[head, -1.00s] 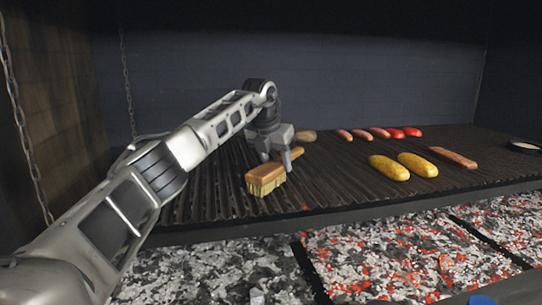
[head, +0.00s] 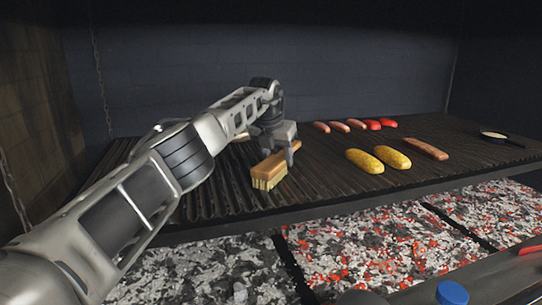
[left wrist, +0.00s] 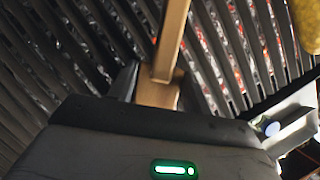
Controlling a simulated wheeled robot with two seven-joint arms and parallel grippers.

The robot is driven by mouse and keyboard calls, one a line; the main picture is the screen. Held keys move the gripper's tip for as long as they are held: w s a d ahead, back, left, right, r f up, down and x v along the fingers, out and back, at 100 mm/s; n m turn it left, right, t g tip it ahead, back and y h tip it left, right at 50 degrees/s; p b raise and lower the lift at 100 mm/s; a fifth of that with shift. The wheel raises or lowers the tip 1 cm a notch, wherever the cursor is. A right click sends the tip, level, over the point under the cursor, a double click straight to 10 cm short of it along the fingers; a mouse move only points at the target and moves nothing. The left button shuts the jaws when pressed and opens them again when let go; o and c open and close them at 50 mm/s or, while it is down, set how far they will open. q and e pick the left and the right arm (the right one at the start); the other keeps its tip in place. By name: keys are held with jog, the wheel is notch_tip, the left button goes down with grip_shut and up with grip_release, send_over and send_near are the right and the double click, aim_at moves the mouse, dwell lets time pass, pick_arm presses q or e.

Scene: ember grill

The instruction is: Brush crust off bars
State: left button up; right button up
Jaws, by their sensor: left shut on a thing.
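The wooden brush (head: 270,168) with yellow bristles sits over the left-middle part of the dark grill bars (head: 220,195). My left gripper (head: 284,150) is shut on it from above, behind its block. The bristles face down and look to be at the bars, but I cannot tell how firmly they touch. In the left wrist view the brown brush handle (left wrist: 172,45) runs away from the jaws above the slotted bars. Crust on the bars is too dark to make out. My right gripper is not in view.
Two yellow corn cobs (head: 378,160) and a sausage (head: 426,149) lie right of the brush. Several red and pink sausages (head: 356,124) lie behind. Glowing coals (head: 370,245) lie below the front edge. A blue cap (head: 452,293) shows at the bottom.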

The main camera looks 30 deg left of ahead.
pick_arm(q)
jog(key=shift+f, duration=0.15)
jog(key=shift+r, duration=1.6)
